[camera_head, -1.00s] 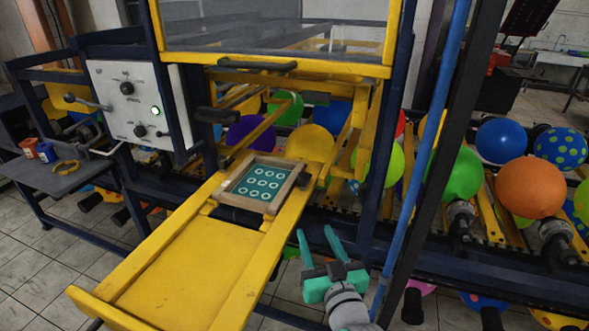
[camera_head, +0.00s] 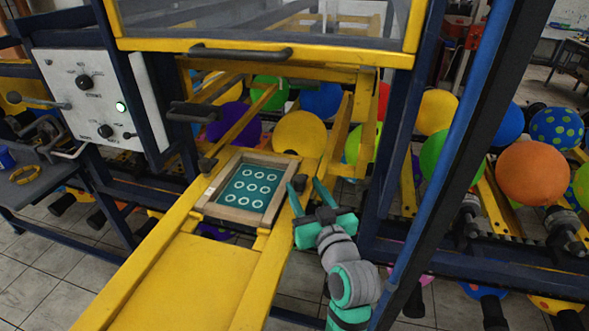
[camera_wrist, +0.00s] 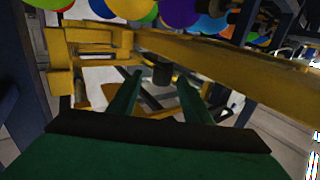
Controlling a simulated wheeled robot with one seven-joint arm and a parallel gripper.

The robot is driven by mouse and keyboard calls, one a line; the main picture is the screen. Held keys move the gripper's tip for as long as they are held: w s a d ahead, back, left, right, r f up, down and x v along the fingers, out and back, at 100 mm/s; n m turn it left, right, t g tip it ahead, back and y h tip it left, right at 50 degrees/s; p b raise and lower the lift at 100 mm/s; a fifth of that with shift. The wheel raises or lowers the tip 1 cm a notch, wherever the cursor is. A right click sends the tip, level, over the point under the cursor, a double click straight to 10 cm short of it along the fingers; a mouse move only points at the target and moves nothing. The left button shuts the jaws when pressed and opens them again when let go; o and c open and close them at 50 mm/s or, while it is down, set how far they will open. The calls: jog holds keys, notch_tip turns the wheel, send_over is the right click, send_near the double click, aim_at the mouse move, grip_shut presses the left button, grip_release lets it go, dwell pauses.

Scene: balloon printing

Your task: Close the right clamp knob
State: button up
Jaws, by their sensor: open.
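The right clamp knob (camera_head: 299,181) is a small dark knob on the yellow rail at the right side of the wooden-framed print screen. In the wrist view it is a dark upright cylinder (camera_wrist: 162,70) between the fingertips. My gripper (camera_head: 304,184) is open with green fingers at the knob, one finger on each side. I cannot tell whether either finger touches it. The print screen's wooden frame (camera_head: 232,214) holds a green panel with white rings. The left clamp knob (camera_head: 207,164) is dark and sits at the frame's left side.
The yellow platform (camera_head: 185,285) extends toward the front. A blue post (camera_head: 455,130) stands just right of my arm. The yellow-edged hood (camera_head: 265,46) and its black handle (camera_head: 240,53) are above. Balloons (camera_head: 300,133) stand behind the screen.

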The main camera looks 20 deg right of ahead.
jog(key=w, duration=0.7)
jog(key=shift+w+a, duration=0.2)
jog(key=shift+w, duration=0.1)
jog(key=c, duration=1.1)
jog(key=shift+o, duration=0.2)
jog(key=shift+w, duration=0.15)
